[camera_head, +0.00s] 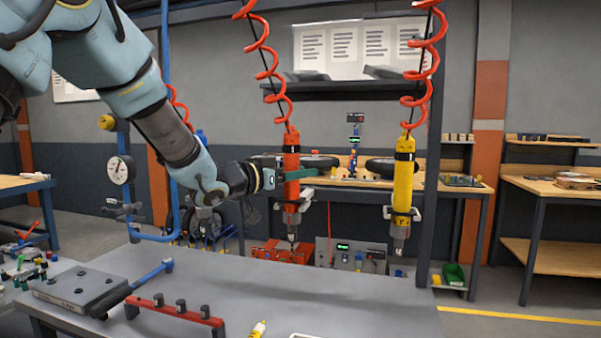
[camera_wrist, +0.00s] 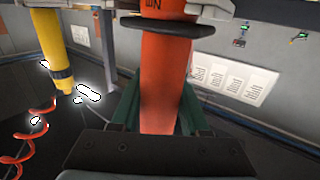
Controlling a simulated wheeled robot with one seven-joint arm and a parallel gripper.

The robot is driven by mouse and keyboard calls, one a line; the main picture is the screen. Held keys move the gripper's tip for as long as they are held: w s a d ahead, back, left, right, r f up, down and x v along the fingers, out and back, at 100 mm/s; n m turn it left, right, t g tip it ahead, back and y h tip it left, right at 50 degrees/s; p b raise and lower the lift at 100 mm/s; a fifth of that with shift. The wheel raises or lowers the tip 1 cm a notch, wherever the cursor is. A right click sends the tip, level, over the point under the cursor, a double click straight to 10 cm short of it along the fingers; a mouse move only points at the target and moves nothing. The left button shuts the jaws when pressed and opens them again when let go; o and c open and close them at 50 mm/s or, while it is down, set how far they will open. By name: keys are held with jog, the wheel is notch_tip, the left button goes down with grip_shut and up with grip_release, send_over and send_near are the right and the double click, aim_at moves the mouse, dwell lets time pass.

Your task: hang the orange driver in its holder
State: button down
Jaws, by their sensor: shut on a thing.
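The orange driver (camera_head: 291,162) hangs upright from a red coiled hose in the head view. My gripper (camera_head: 296,175) comes from the left with its green fingers shut around the driver's upper body. In the wrist view, which looks upside down, the orange driver (camera_wrist: 166,85) stands between the green fingers. A pale holder bracket (camera_head: 304,201) is at the driver's lower part. In the wrist view the pale bracket (camera_wrist: 218,12) lies beside the driver, close to its dark collar (camera_wrist: 160,27). Whether the driver rests in the bracket cannot be told.
A yellow driver (camera_head: 403,170) hangs to the right in its own bracket (camera_head: 388,212). A dark post (camera_head: 431,170) stands right of it. Below is a grey table (camera_head: 330,295) with a red rack (camera_head: 175,312) and a grey plate fixture (camera_head: 80,288).

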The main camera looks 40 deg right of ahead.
jog(key=shift+f, duration=0.25)
dwell(0.8)
jog(key=c, duration=0.7)
grip_release()
jog(key=o, duration=0.4)
jog(key=shift+f, duration=0.15)
jog(key=shift+a+b, duration=0.1)
jog(key=shift+b, duration=0.2)
jog(key=a+b, duration=0.3)
jog(key=a, duration=0.7)
jog(key=shift+w+a, duration=0.1)
jog(key=shift+a, duration=0.2)
jog(key=shift+w, duration=0.1)
